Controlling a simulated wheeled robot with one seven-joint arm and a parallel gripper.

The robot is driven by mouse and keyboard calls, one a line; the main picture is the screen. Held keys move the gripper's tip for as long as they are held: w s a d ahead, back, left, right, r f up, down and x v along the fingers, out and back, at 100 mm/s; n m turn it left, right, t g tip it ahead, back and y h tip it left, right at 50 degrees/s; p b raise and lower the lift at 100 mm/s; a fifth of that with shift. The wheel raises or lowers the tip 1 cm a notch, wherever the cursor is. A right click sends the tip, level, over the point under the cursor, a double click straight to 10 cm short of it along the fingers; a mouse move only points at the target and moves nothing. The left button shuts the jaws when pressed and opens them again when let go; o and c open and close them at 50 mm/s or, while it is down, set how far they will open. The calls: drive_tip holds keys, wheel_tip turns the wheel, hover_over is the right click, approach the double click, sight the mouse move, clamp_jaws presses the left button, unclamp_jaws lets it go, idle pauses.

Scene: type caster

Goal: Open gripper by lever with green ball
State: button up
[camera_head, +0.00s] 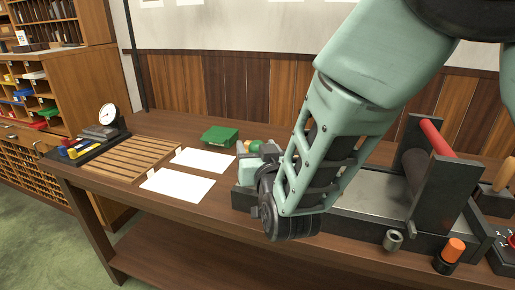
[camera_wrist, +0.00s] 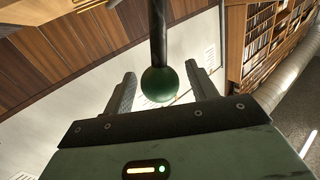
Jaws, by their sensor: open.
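The green ball (camera_wrist: 159,84) sits on the end of a dark lever rod (camera_wrist: 158,30) in the wrist view. My gripper (camera_wrist: 160,80) is open, with one finger on each side of the ball. A gap shows between the ball and each finger, so no grip on it is visible. In the head view, my gripper (camera_head: 258,160) is low over the left end of the dark casting device (camera_head: 350,204). A small green ball (camera_head: 256,146) shows just behind it; my wrist hides most of the lever there.
An orange-topped knob (camera_head: 453,250) is near the front edge.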

clamp_jaws()
drive_tip(key=p, duration=0.1)
drive_tip(key=a+r+n+p, duration=0.1)
drive_tip(key=p, duration=0.1)
drive_tip(key=shift+w+a+g, duration=0.2)
drive_tip(key=shift+g, duration=0.2)
drive_tip(key=p, duration=0.1)
drive_tip(key=a+n+g+p, duration=0.1)
drive_tip(key=shift+w+a+r+h+p, duration=0.1)
drive_tip(key=shift+w+r+h+p, duration=0.1)
drive_tip(key=shift+h+p, duration=0.15)
drive_tip(key=w+a+f+n+g+h+p, duration=0.2)
drive_tip(key=a+n+p, duration=0.3)
drive_tip(key=p, duration=0.9)
drive_tip(key=shift+a+f+n+g+h+p, duration=0.3)
drive_tip(key=shift+a+f+g+h+p, duration=0.1)
drive_tip(key=shift+a+g+h, duration=0.25)
drive_tip(key=shift+w, duration=0.1)
